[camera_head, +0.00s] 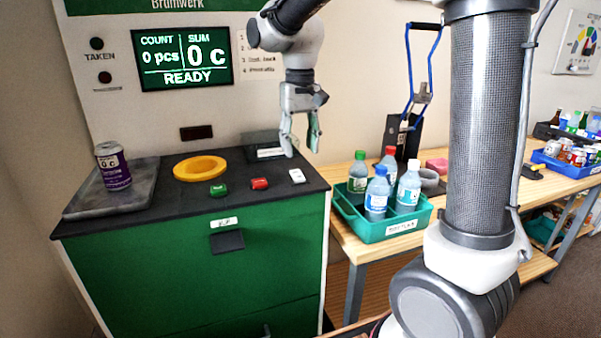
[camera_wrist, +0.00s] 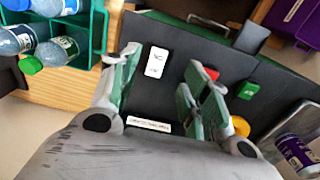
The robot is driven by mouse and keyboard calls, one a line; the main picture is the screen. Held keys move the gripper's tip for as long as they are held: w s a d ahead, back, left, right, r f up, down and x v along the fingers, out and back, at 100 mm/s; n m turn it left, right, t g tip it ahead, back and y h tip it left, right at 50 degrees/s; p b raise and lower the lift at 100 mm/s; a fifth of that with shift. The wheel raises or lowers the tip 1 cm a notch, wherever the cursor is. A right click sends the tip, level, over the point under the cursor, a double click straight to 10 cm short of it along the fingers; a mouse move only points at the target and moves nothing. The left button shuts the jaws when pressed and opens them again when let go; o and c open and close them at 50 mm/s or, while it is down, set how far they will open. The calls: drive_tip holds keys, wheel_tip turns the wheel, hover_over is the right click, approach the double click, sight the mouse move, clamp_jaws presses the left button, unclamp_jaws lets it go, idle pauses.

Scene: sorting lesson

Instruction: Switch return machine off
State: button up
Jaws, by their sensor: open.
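The return machine (camera_head: 190,270) is a green cabinet with a dark top. Its screen (camera_head: 186,58) is lit and reads 0 pcs, 0 c, READY. On the front of the top are a green button (camera_head: 218,190), a red button (camera_head: 260,184) and a white switch (camera_head: 297,176). My gripper (camera_head: 301,148) is open and empty, pointing down above the right end of the top, near the white switch. In the wrist view the white switch (camera_wrist: 156,62) shows between the open fingers, with the red button (camera_wrist: 211,73) partly hidden behind a finger.
A purple can (camera_head: 113,168) stands on a grey tray (camera_head: 80,205) at the machine's left. A yellow ring (camera_head: 200,168) lies behind the buttons. Right of the machine, a green crate (camera_head: 385,232) with several bottles stands on a wooden table. A blue-handled press (camera_head: 420,90) stands behind it.

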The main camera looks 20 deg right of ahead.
sight(300, 179)
wheel_tip(300, 179, down, 8)
drive_tip(key=shift+s, duration=0.1)
idle(0.4)
drive_tip(key=c, duration=1)
drive_tip(key=shift+w+r+g, duration=0.1)
drive_tip(key=shift+w+g, duration=0.15)
drive_tip(key=shift+g, duration=0.65)
drive_tip(key=shift+w+r+g, duration=0.15)
drive_tip(key=shift+g, duration=0.75)
drive_tip(key=o, duration=1)
drive_tip(key=shift+r, duration=0.1)
